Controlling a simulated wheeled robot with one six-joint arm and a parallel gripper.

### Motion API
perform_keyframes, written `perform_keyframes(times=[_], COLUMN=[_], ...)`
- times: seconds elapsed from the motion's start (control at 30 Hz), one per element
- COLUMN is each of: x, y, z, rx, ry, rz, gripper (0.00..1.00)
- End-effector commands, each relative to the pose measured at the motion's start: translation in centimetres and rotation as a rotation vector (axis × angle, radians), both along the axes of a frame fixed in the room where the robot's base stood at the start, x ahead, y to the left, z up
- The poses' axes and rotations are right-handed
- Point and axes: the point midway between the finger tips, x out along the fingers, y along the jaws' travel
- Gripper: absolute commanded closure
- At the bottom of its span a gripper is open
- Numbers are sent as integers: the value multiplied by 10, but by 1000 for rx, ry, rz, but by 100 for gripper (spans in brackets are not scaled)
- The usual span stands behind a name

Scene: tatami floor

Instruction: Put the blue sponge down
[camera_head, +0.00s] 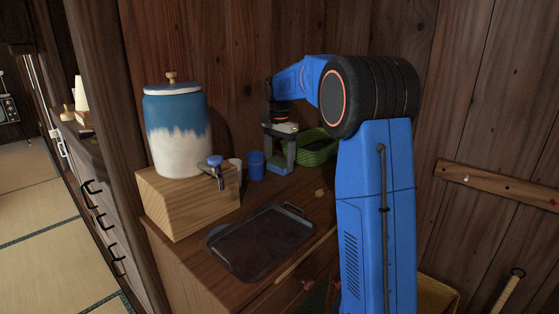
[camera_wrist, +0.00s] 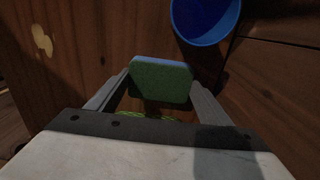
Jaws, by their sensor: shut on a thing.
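The blue sponge (camera_head: 279,168) is between the fingers of my gripper (camera_head: 279,158), low over the wooden counter beside the blue cup. In the wrist view the sponge (camera_wrist: 160,80) shows a green face with a blue edge, and my gripper (camera_wrist: 162,88) is shut on it, one finger on each side. I cannot tell whether the sponge touches the counter.
The blue cup (camera_head: 256,165) stands close by on the left, also in the wrist view (camera_wrist: 205,18). A coiled green hose (camera_head: 318,147) lies behind on the right. A dark tray (camera_head: 262,240) lies nearer. A white-and-blue crock (camera_head: 178,135) stands on a wooden box (camera_head: 190,203).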

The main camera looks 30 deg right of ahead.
Motion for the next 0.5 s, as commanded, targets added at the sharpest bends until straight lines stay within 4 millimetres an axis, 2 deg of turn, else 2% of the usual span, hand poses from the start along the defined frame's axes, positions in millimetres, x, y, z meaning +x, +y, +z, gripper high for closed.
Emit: perform_keyframes(times=[0.23, 0.27, 0.3, 0.33, 0.5], x=[0, 0, 0, 0, 0], y=[0, 0, 0, 0, 0], z=[-3, -3, -3, -3, -3], rx=[1, 0, 0, 0, 0], ry=[1, 1, 1, 1, 1], rz=[0, 0, 0, 0, 0], gripper=[48, 22, 13, 8, 8])
